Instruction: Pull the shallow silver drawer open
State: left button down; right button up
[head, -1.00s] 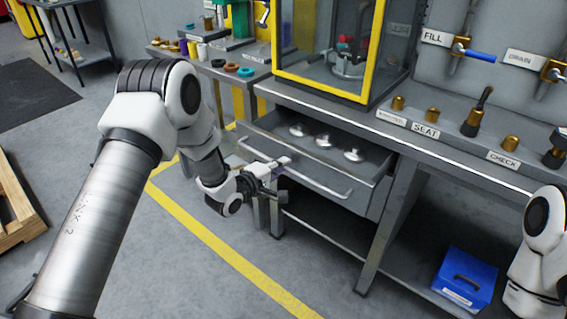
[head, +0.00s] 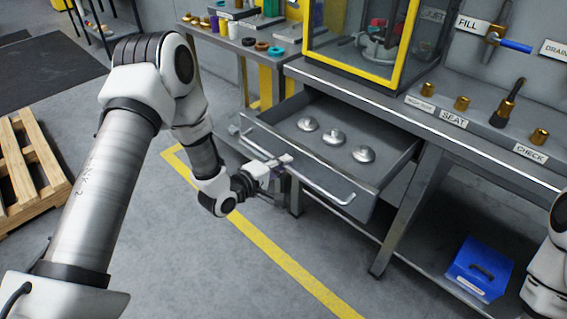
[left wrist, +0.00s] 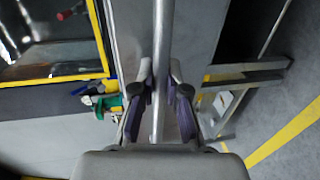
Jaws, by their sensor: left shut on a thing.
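The shallow silver drawer (head: 330,165) stands open under the workbench, with several round silver knobs or discs (head: 334,138) lying inside. Its long bar handle (head: 322,188) runs across the front. My left gripper (head: 280,164) is at the handle, left of its middle. In the left wrist view the handle bar (left wrist: 163,60) passes between the two purple-padded fingers of the left gripper (left wrist: 160,105), which are shut on it. Of my right arm only a white link shows at the right edge in the head view; its gripper is out of view.
The workbench (head: 430,130) carries a yellow-framed glass enclosure (head: 360,75) and brass fittings on a labelled rack. A blue box (head: 478,268) sits on the lower shelf. A wooden pallet (head: 30,165) lies at left. The floor before the drawer is clear.

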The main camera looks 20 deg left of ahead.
pick_arm(q)
jog(key=c, duration=1.2)
grip_release()
jog(key=shift+d, duration=0.1)
jog(key=v, duration=1.2)
